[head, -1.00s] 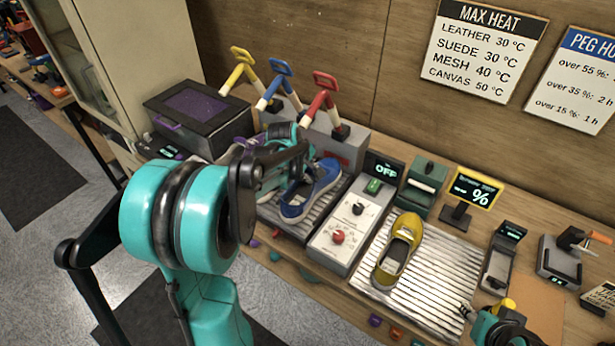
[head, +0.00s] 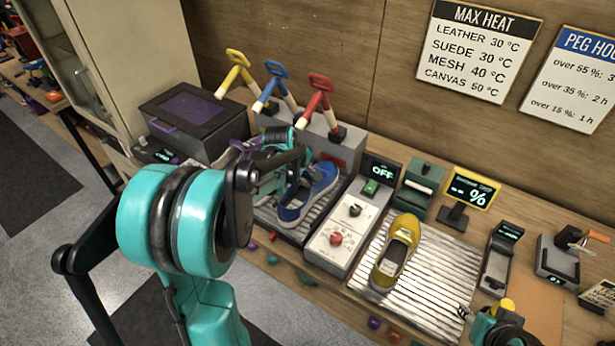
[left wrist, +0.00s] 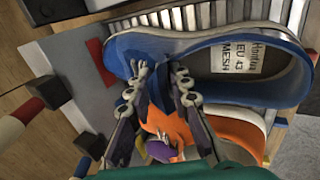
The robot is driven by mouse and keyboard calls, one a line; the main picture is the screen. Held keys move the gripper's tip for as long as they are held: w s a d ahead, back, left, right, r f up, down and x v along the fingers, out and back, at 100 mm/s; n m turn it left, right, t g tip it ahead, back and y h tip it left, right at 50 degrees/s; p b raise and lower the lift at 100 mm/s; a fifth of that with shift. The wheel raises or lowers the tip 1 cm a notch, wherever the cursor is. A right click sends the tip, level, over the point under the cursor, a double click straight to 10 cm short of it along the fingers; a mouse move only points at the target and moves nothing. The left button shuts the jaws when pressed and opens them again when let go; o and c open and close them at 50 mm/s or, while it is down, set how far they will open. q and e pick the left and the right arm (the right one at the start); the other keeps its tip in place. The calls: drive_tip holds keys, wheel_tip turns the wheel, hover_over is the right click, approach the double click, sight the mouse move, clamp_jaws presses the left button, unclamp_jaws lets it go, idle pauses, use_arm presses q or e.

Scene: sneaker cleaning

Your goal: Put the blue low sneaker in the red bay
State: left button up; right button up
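The blue low sneaker (head: 310,192) with a white sole stands on a grey ridged bed (head: 298,232), partly hidden by my left arm. In the left wrist view the sneaker (left wrist: 275,82) shows its open collar and a label reading EU 43 MESH. My left gripper (left wrist: 160,75) has its fingertips on either side of blue upper near one end of the shoe, and looks shut on it. A grey block with a red panel (head: 333,157) stands behind, below a red-handled lever (head: 322,82). My right gripper (head: 485,318) is at the lower right edge, its fingers unclear.
A control box (head: 340,238) whose display reads OFF stands right of the bed. A yellow shoe (head: 396,252) lies on a second ridged plate (head: 440,275). Blue (head: 276,70) and yellow (head: 238,58) levers and a dark box (head: 195,118) stand at the back left.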

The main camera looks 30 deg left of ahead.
use_arm(q)
drive_tip(key=o, duration=0.5)
drive_tip(key=shift+c, duration=0.2)
drive_tip(key=shift+r, duration=0.1)
drive_tip(key=p+v, duration=0.4)
drive_tip(key=v, duration=1.3)
drive_tip(key=shift+s+r+p, duration=0.2)
drive_tip(key=shift+s+p, duration=0.2)
drive_tip(key=shift+s, duration=0.05)
